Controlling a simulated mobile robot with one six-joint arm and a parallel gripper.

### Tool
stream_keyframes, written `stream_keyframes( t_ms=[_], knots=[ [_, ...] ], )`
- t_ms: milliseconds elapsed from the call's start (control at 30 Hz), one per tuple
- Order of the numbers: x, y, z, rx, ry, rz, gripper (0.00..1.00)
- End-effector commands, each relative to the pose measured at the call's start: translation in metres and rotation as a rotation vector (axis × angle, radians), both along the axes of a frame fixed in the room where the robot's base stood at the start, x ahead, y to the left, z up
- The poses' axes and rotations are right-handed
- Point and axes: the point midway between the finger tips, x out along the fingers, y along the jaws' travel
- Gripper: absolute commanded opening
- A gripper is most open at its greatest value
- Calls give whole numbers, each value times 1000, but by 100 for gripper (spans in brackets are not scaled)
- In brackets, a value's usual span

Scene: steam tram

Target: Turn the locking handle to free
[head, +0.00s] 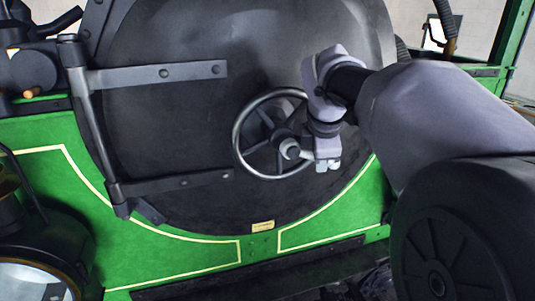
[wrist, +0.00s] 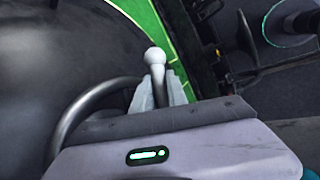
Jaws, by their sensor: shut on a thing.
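A round steel handwheel (head: 239,151) with spokes sits on the dark round door. A locking handle (head: 290,149) shows in front of its hub, and its right part is hidden by my gripper (head: 322,164). In the wrist view, the handle's pale ball end (wrist: 154,57) sticks out beyond my gripper (wrist: 157,92). The fingers are shut on the handle, one on each side of its shaft. The curved wheel rim (wrist: 88,103) passes to the left of the fingers in that view.
The dark door (head: 185,130) has two hinge straps (head: 160,75) on the left. The green front plate (head: 170,255) surrounds it below. A lamp (head: 35,280) stands at the lower left. My arm covers the right side.

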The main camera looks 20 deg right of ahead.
Motion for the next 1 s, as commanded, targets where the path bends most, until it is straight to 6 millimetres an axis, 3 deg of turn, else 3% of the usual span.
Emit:
stream_keyframes(
  t_ms=[500,1000],
  knots=[
    [1,-13,38,-461,-5,7,0],
    [1,-12,59,-700,-5,4,0]
  ],
)
